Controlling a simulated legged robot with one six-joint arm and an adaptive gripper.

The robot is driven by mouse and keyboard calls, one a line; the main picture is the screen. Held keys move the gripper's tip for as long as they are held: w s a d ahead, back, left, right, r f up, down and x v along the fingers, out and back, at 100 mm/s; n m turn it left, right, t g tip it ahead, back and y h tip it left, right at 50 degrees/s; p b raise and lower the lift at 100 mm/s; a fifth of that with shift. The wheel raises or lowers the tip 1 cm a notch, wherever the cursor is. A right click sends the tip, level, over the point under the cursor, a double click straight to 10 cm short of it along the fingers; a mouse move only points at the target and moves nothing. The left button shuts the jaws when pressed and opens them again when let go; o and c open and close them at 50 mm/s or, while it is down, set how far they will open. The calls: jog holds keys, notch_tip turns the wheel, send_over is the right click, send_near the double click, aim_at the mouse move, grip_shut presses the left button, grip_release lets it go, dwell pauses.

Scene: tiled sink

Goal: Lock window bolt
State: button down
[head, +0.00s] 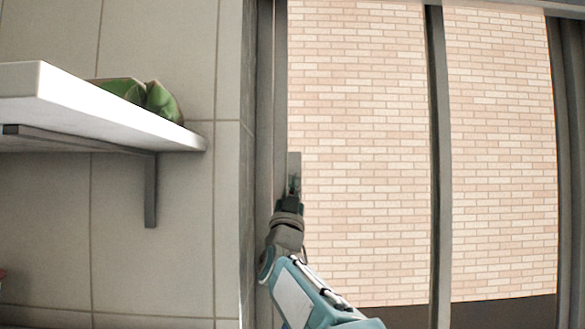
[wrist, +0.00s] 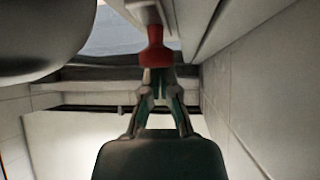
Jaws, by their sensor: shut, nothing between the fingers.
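The window (head: 360,150) has dark grey frames and looks onto a brick wall. My gripper (head: 293,190) is raised at the window's left frame post (head: 266,120). A small grey piece (head: 294,162) shows just above the fingertips; I cannot tell if it is part of the bolt. In the wrist view, a red knob-like piece (wrist: 155,50) on a pale mount (wrist: 148,14) lies right at my fingertips (wrist: 157,76). It looks like the window bolt's handle. My fingers are shut with nothing between them. Whether they touch the red piece cannot be told.
A white shelf (head: 95,110) on a dark bracket (head: 150,190) juts from the tiled wall at left, with a green leafy item (head: 140,95) on it. A large dark rounded shape (wrist: 40,35) fills the wrist view's upper left. Space before the window panes is clear.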

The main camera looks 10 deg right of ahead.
jog(key=shift+w+f, duration=0.2)
jog(key=shift+f, duration=0.15)
jog(key=v, duration=1.1)
jog(key=shift+s+a, duration=0.25)
jog(key=shift+s, duration=0.15)
jog(key=shift+f, duration=0.1)
